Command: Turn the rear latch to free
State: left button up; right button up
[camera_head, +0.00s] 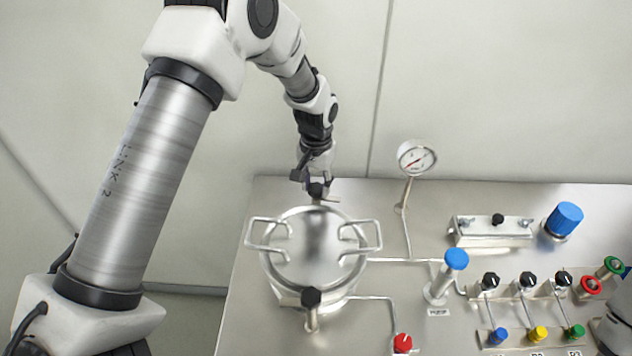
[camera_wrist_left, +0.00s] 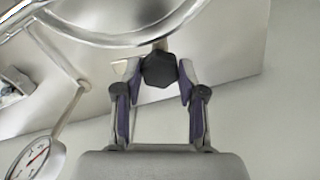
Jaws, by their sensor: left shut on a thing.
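The round steel vessel lid (camera_head: 316,248) with a wire handle on each side sits on the steel bench. The rear latch, a black knob (camera_head: 318,190) on a metal stem, stands at the lid's far edge. My left gripper (camera_head: 317,182) reaches down to it from behind the vessel and is shut on the knob. In the left wrist view the faceted black knob (camera_wrist_left: 160,68) sits between the two fingers of the left gripper (camera_wrist_left: 157,73). The fingers hide part of the latch in the head view. My right gripper is not in view.
The front latch (camera_head: 311,297) stands at the lid's near edge. A dial gauge (camera_head: 417,158) on a stalk rises right of the vessel. Further right are a blue-capped valve (camera_head: 456,260), a metal block (camera_head: 491,231) and several small knobs. A wall closes the back.

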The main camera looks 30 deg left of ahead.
aim_at(316, 186)
pick_arm(q)
jog(key=shift+s+f+n, duration=0.15)
jog(key=shift+n, duration=0.65)
jog(key=o, duration=1.1)
jog(key=shift+o, duration=0.2)
jog(key=shift+w, duration=0.2)
notch_tip(316, 186, up, 12)
